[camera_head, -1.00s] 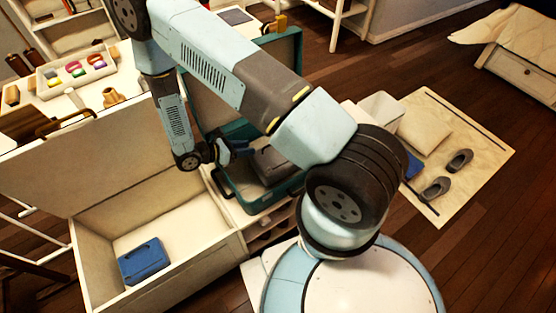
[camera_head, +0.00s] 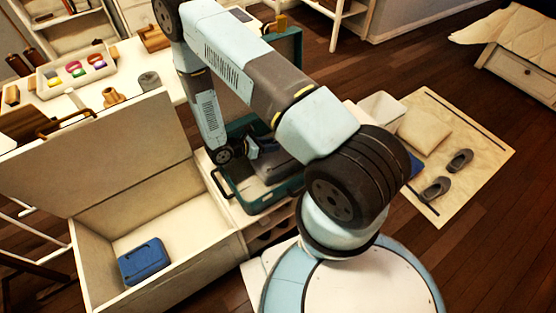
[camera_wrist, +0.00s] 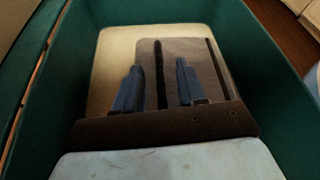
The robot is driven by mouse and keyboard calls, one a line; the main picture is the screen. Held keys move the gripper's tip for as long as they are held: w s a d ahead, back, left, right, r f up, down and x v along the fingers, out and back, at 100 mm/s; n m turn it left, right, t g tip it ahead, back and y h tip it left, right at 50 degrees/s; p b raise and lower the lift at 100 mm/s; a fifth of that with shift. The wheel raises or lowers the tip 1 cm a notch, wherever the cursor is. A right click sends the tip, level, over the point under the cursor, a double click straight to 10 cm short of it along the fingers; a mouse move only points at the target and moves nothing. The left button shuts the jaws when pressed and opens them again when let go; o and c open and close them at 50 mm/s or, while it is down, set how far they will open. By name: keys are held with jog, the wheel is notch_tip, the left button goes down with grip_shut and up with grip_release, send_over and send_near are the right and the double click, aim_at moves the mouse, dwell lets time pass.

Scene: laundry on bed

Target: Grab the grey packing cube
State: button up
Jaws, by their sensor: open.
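The grey packing cube (camera_wrist: 212,68) lies in the green suitcase (camera_wrist: 262,75). In the wrist view it shows as a grey block with dark stripes, on or beside a cream item. My gripper (camera_wrist: 158,78) is open, with its two blue fingers apart over the cube's left part in that view; I cannot tell if they touch it. In the head view my gripper (camera_head: 254,150) is low inside the suitcase (camera_head: 240,192), at the left of the grey cube (camera_head: 282,166). My arm hides part of the suitcase.
A cream chest (camera_head: 215,250) with its lid up stands left of the suitcase, holding a blue packing cube (camera_head: 144,262). A mat (camera_head: 470,178) with grey slippers (camera_head: 448,175) lies on the floor at right.

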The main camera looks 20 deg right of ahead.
grip_shut()
dwell(0.4)
dwell(1.1)
